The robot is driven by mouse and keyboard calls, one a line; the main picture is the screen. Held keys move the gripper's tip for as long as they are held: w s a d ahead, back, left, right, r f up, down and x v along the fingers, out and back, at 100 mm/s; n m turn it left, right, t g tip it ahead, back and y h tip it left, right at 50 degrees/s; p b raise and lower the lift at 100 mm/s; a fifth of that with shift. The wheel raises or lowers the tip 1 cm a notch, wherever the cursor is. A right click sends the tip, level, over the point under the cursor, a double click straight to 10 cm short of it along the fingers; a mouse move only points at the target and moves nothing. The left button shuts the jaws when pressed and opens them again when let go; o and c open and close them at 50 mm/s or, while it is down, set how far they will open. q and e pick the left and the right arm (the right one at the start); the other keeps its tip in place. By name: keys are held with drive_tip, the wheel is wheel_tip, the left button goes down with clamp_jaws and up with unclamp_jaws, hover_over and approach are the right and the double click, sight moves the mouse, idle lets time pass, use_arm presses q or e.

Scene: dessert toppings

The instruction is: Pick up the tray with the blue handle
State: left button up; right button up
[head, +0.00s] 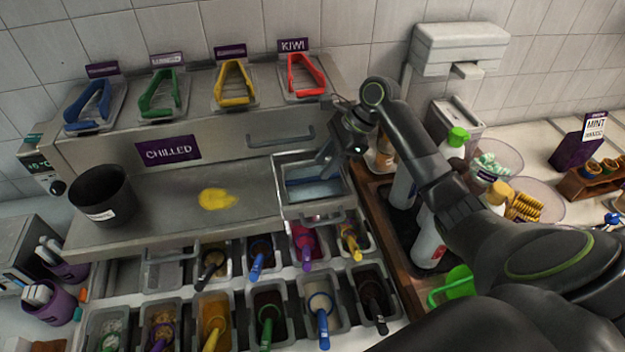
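My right gripper (330,160) is over the back right part of a steel, open-topped container (284,209) with a bluish inside. I cannot tell whether it touches the container or whether its fingers are apart. My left gripper is out of view. Blue handles show in several places. A blue tongs-like handle (89,101) lies at the far left of the raised steel shelf. A blue-handled utensil (256,266) stands in a small topping tray, and another blue handle (323,328) stands in a front-row tray.
A black pot (101,197) and a yellow spill (216,199) are on the steel counter. White bottles (428,240) stand close under my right arm. The counter's middle is mostly free.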

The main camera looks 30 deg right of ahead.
sight(314, 177)
drive_tip(key=p+x, duration=0.2)
drive_tip(key=x, duration=0.2)
drive_tip(key=shift+f, duration=0.3)
drive_tip(key=shift+a+f, duration=0.1)
drive_tip(key=shift+f, duration=0.2)
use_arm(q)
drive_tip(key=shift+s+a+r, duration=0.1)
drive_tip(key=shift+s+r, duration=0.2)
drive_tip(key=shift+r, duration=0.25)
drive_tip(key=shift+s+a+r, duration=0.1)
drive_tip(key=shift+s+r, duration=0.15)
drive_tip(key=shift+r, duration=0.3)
use_arm(e)
drive_tip(key=shift+c, duration=0.2)
drive_tip(key=shift+w, duration=0.1)
clamp_jaws()
